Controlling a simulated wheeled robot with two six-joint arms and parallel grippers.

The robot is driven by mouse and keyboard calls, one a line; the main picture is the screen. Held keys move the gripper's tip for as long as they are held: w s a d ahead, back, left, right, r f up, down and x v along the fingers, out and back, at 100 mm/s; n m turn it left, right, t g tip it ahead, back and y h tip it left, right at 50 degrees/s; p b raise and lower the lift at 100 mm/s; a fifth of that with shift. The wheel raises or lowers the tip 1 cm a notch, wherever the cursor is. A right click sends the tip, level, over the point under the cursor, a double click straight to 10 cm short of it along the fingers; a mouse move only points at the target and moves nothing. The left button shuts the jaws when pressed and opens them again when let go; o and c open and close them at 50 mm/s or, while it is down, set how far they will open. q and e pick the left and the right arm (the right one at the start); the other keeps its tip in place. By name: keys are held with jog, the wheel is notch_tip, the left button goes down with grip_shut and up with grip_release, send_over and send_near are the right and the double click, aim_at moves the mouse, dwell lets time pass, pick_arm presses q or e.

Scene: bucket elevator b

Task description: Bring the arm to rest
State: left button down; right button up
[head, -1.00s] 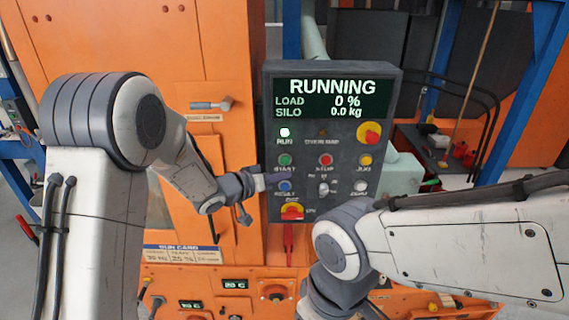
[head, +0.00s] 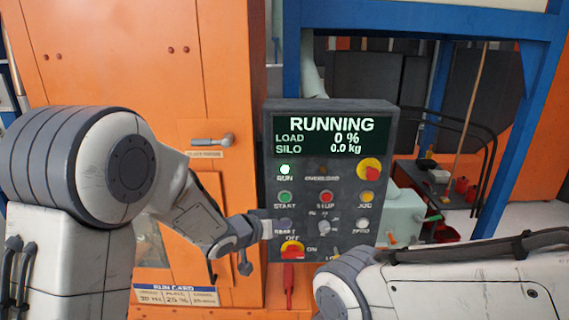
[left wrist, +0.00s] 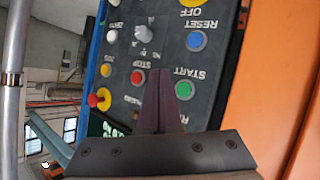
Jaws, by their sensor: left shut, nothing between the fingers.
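The dark control panel (head: 328,180) stands upright in the middle of the head view, and its screen (head: 318,135) reads RUNNING, LOAD 0 %, SILO 0.0 kg. The RUN lamp (head: 285,169) glows white. My left gripper (head: 278,227) is shut and empty in front of the panel's lower left, covering part of the RESET area. In the left wrist view the panel is upside down. There the shut fingers (left wrist: 158,75) show between the green START button (left wrist: 184,90) and the red STOP button (left wrist: 137,77). I cannot tell whether they touch the panel. My right gripper is out of view.
An orange cabinet (head: 110,65) with a handle (head: 213,140) stands left of the panel. A blue frame (head: 420,22) stands behind and right. My right arm crosses the lower right.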

pick_arm(q)
jog(key=s+a+f+m+g+y+b, duration=0.1)
jog(key=s+f+g+y+b, duration=0.1)
jog(key=s, duration=1)
jog(key=s+a+f+m+g+y+b, duration=0.1)
jog(key=s+f+g, duration=0.3)
jog(key=s, duration=0.8)
jog(key=s+a+f+m+g+y+b, duration=0.2)
jog(key=s+f+g+y+b, duration=0.1)
jog(key=s, duration=0.9)
jog(key=shift+g+y, duration=0.3)
jog(key=shift+g, duration=0.4)
